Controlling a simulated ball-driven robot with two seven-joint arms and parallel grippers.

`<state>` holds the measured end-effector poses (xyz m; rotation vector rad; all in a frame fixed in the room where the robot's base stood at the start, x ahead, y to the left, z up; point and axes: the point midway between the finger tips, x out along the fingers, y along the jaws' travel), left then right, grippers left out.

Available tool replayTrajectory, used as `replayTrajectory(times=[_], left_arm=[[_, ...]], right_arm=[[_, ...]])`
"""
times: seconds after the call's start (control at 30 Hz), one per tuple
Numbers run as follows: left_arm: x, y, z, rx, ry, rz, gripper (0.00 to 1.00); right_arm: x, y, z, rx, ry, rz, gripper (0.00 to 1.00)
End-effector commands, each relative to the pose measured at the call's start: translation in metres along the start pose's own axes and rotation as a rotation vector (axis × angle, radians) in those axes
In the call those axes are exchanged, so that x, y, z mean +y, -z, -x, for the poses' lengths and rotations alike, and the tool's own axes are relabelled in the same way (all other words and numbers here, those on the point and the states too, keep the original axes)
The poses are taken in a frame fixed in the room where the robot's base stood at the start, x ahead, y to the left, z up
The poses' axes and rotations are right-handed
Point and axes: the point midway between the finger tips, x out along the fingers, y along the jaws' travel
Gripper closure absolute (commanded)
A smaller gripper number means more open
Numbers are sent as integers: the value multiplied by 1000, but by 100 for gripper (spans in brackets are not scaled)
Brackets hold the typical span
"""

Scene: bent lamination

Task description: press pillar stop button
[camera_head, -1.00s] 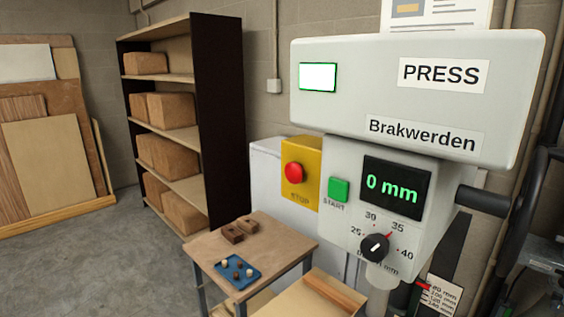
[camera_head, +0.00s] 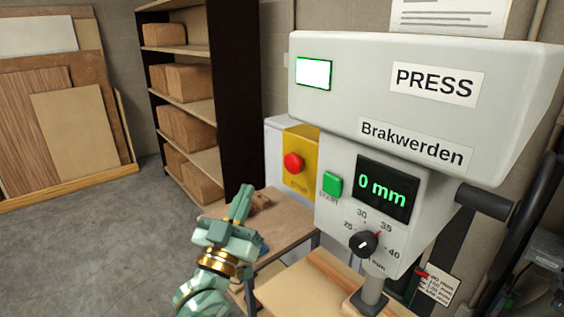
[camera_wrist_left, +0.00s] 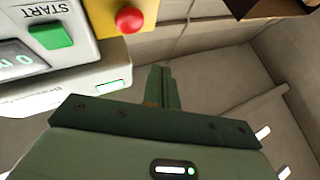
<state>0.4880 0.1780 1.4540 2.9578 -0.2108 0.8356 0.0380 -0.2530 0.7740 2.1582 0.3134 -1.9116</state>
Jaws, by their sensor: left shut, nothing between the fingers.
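The red stop button (camera_head: 293,163) sits on a yellow panel (camera_head: 300,185) on the left side of the press (camera_head: 410,95). In the left wrist view the red button (camera_wrist_left: 129,20) shows at the top, with the green START button (camera_wrist_left: 51,35) to its left. The green START button (camera_head: 332,185) is also in the head view, left of the display reading 0 mm (camera_head: 383,188). My left gripper (camera_head: 245,192) is shut and empty, below and left of the red button and apart from it. Its closed fingers (camera_wrist_left: 162,88) show in the wrist view. My right gripper is not in view.
A small wooden table (camera_head: 285,235) stands below the yellow panel, partly hidden behind my left arm. A dark shelf with boxes (camera_head: 195,140) stands at the back left. A black dial (camera_head: 363,243) and a black side handle (camera_head: 484,202) stick out from the press.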

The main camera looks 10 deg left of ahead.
Motion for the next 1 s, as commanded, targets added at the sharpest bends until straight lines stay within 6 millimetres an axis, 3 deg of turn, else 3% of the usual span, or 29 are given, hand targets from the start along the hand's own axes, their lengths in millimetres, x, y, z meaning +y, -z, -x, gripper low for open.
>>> replayTrajectory(times=[0.1, 0.27, 0.67, 1.0], left_arm=[[0, 19, -1, 50, 4, -1, 100], [-2, 25, -1, 73, 10, -16, 100], [1, 21, -4, 70, 10, -17, 100], [22, -2, -36, 70, 11, -16, 100]], right_arm=[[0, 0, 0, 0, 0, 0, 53], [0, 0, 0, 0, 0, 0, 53], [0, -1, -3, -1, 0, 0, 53], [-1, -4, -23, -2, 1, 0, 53]])
